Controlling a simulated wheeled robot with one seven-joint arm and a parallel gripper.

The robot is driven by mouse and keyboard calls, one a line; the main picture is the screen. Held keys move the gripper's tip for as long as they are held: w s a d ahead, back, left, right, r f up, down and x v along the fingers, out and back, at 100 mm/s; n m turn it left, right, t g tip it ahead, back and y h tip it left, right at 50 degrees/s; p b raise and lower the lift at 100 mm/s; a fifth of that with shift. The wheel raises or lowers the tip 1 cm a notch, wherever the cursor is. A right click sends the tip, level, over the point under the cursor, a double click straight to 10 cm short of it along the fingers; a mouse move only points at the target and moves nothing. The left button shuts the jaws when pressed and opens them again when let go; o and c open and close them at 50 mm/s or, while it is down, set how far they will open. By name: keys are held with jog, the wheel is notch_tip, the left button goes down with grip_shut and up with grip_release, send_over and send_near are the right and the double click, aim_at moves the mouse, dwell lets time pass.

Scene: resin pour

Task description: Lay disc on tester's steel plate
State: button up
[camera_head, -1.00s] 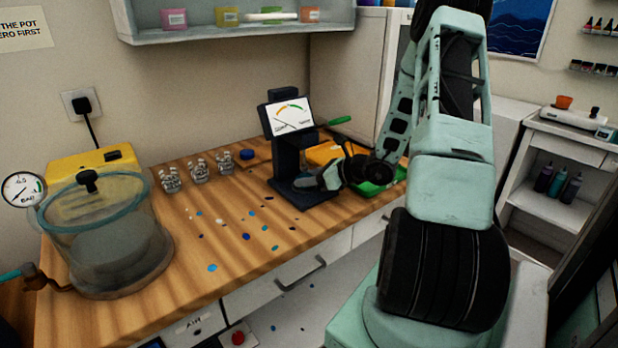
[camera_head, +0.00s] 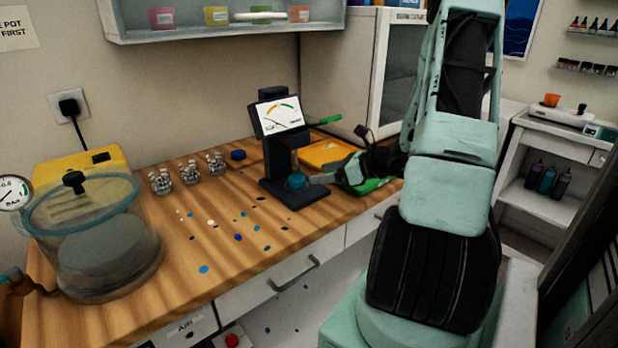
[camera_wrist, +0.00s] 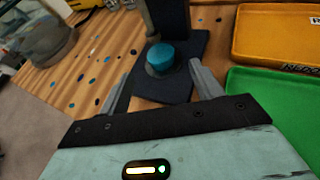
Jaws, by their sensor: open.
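The blue-teal disc (camera_head: 296,181) lies on the tester's small round steel plate, above the dark base (camera_head: 310,195). In the wrist view the disc (camera_wrist: 174,54) looks flat, and the grey plate (camera_wrist: 160,68) shows beneath its near edge. The tester (camera_head: 278,145) is a dark upright stand with a dial on top. My gripper (camera_wrist: 160,70) is open and empty, its two grey fingers apart on the near side of the disc. In the head view my gripper (camera_head: 318,180) is just right of the disc; its fingers are small and partly hidden there.
A green tray (camera_wrist: 275,105) and an orange tray (camera_wrist: 280,38) lie right of the tester. Coloured spots dot the wooden bench (camera_head: 215,235) between.

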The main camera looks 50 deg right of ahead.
jog(key=v, duration=0.4)
jog(key=shift+s, duration=0.1)
jog(key=w+a+r+n+g+y, duration=0.1)
jog(key=w+a+n+g+y, duration=0.15)
jog(key=a+n+g, duration=0.75)
jog(key=w+a+r+n+y, duration=0.1)
jog(key=w+a+n+y, duration=0.3)
jog(key=a, duration=1.2)
jog(key=s+a+r+n+g+h, duration=0.1)
jog(key=s+a+n+h, duration=0.3)
jog(key=s+a+n, duration=0.5)
jog(key=s+a+r+n+g+h, duration=0.1)
jog(key=s+a+n+h, duration=0.4)
jog(key=n, duration=1.3)
jog(key=s+a+g, duration=0.1)
jog(key=s+a, duration=0.3)
jog(key=a, duration=0.3)
jog(key=shift+a+n, duration=0.25)
jog(key=shift+n, duration=0.05)
jog(key=shift+r+h, duration=0.1)
jog(key=shift+h, duration=0.15)
